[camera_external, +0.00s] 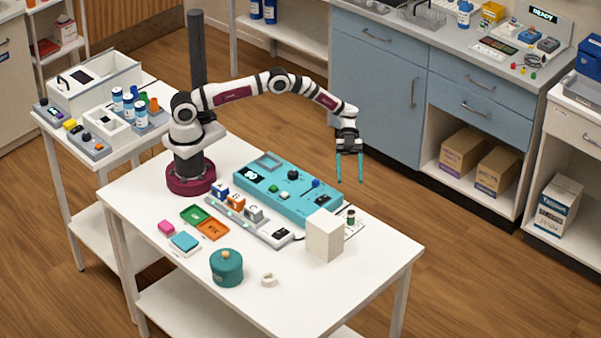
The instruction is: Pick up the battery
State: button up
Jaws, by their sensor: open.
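A small dark cylinder with a green band (351,217) stands on the table behind and right of a white block; it may be the battery, but it is too small to be sure. My gripper (349,179) has two teal fingers pointing down, apart and with nothing between them. It hangs in the air near the far right table edge and appears above the dark cylinder in the picture. The gap in depth between them is hard to tell.
The white block (324,235) stands close to the cylinder. A teal panel (300,211) with knobs lies left of it. A row of lettered blocks (236,202), coloured trays (212,229), a teal lidded pot (227,268) and a white ring (268,280) are nearby. The front right tabletop is clear.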

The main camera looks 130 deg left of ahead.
aim_at(351, 212)
jog(key=x, duration=1.3)
jog(key=shift+w+d, duration=0.1)
jog(key=shift+w, duration=0.1)
grip_shut()
